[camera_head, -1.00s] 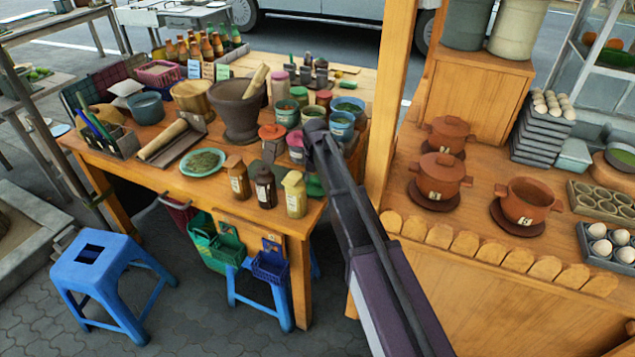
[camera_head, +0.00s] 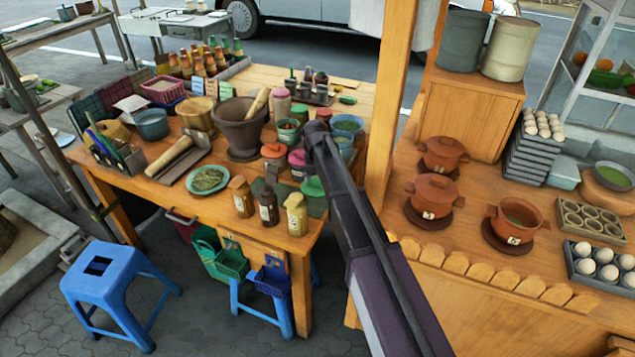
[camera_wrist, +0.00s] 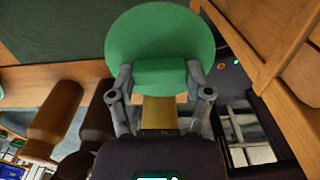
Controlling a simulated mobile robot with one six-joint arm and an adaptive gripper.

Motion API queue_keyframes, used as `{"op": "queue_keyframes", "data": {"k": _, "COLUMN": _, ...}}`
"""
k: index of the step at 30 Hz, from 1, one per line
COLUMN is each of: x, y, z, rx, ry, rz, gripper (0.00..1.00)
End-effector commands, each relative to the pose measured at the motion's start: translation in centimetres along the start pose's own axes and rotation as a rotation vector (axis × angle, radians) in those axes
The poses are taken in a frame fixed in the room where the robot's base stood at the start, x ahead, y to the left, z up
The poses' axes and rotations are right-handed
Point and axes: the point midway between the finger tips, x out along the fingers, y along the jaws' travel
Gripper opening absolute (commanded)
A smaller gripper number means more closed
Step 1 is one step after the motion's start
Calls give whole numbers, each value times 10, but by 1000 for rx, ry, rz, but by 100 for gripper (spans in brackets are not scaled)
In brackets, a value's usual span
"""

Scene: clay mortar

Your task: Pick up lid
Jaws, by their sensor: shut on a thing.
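A round green lid (camera_wrist: 160,35) with a thick green grip shows in the wrist view. My gripper (camera_wrist: 160,72) is shut on this grip, one finger at each side. In the head view the green lid (camera_head: 314,188) shows near the table's front right edge, behind a yellow jar (camera_head: 296,214). My arm hides most of the gripper there. Whether the lid is clear of the surface below it, I cannot tell. A yellowish surface (camera_wrist: 158,112) shows between the fingers in the wrist view.
A brown jar (camera_head: 242,197) and a dark jar (camera_head: 268,206) stand left of the yellow one. A stone mortar (camera_head: 238,135) and pink-lidded and orange-lidded jars stand behind. A wooden post (camera_head: 385,100) rises close on the right, before the clay-pot counter (camera_head: 465,195).

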Motion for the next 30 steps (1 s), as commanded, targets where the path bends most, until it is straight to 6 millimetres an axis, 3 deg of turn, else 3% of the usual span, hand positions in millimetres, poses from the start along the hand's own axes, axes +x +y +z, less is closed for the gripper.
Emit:
{"op": "queue_keyframes", "data": {"k": 1, "x": -9, "y": 0, "z": 0, "rx": 0, "ry": 0, "rz": 0, "gripper": 32}}
{"op": "queue_keyframes", "data": {"k": 9, "x": -20, "y": 0, "z": 0, "rx": 0, "ry": 0, "rz": 0, "gripper": 32}}
{"op": "queue_keyframes", "data": {"k": 30, "x": -22, "y": 0, "z": 0, "rx": 1, "ry": 0, "rz": 0, "gripper": 32}}
